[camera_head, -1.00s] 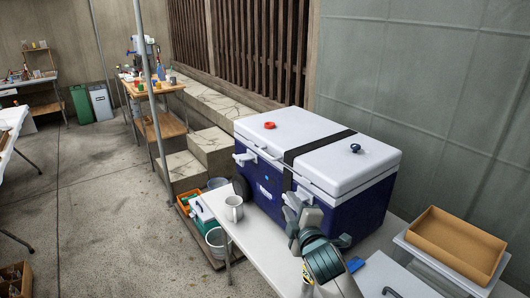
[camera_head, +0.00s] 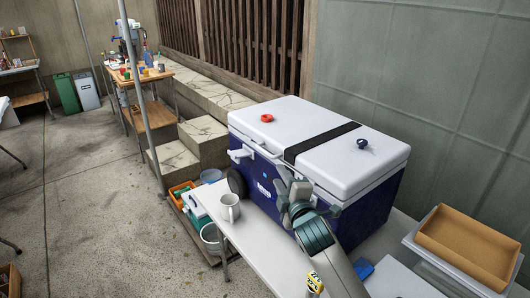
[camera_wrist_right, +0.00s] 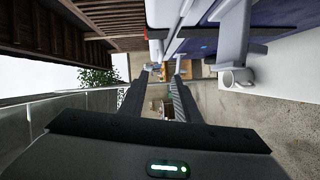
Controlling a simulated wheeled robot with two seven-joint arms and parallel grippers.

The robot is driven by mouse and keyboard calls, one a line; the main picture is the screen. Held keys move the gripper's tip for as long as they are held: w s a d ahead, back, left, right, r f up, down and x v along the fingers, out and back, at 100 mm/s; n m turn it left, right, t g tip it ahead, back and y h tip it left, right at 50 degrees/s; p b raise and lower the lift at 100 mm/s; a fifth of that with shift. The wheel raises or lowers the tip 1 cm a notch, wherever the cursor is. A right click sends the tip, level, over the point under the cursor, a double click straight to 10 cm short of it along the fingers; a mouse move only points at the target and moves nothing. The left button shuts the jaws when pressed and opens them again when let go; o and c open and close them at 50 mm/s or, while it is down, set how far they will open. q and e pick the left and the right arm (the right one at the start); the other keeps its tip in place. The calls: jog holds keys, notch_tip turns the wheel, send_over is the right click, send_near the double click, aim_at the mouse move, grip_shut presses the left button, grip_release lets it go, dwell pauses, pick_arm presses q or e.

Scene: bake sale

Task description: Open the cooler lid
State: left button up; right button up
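The cooler (camera_head: 378,208) is a navy box on a white table, with a white lid (camera_head: 290,112) crossed by a dark strap. The lid is shut. A red ring and a dark blue knob sit on top. My right gripper (camera_head: 284,180) is at the cooler's front, just below the lid's front edge near the strap. In the right wrist view my right gripper (camera_wrist_right: 163,76) has its fingers apart with nothing between them. The cooler's blue front (camera_wrist_right: 285,20) and white latch parts lie right beside it; contact cannot be told. My left gripper is out of view.
A white mug (camera_head: 229,208) stands on the table (camera_head: 262,252) left of my right arm. A brown tray (camera_head: 468,246) on a clear bin is at the right. Stone steps (camera_head: 203,140) and crates are left of the cooler; a wall is behind it.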

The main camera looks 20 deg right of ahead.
aim_at(266, 154)
jog(key=w+p, duration=0.1)
jog(key=w, duration=0.5)
jog(key=w+f+p, duration=0.1)
jog(key=w, duration=0.4)
jog(key=w+p, duration=0.1)
jog(key=w, duration=0.5)
jog(key=shift+w+d+f, duration=0.3)
jog(key=shift+c, duration=0.6)
grip_shut()
